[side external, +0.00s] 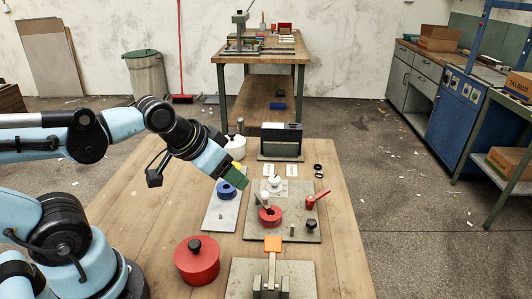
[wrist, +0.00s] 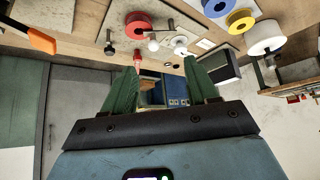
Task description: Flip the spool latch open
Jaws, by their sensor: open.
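My gripper (side external: 238,179) has green fingers and hangs above the table, left of the middle board and up from its surface. In the wrist view the two fingers (wrist: 160,75) are apart with nothing between them. The middle board (side external: 255,228) carries a red spool (side external: 270,215) with a white-knobbed lever (side external: 265,198) over or beside it. A red handle (side external: 316,200) and a black knob (side external: 310,225) are at its right side. The red spool also shows in the wrist view (wrist: 138,25). No part is plainly marked as the latch, and I cannot tell its state.
A blue spool (side external: 226,190) sits on a pale plate to the left. A large red canister (side external: 197,262) stands at the front left. An orange-tipped lever (side external: 273,243) rises from the front plate. A black-fronted box (side external: 281,141) and a white cylinder (side external: 235,148) stand behind.

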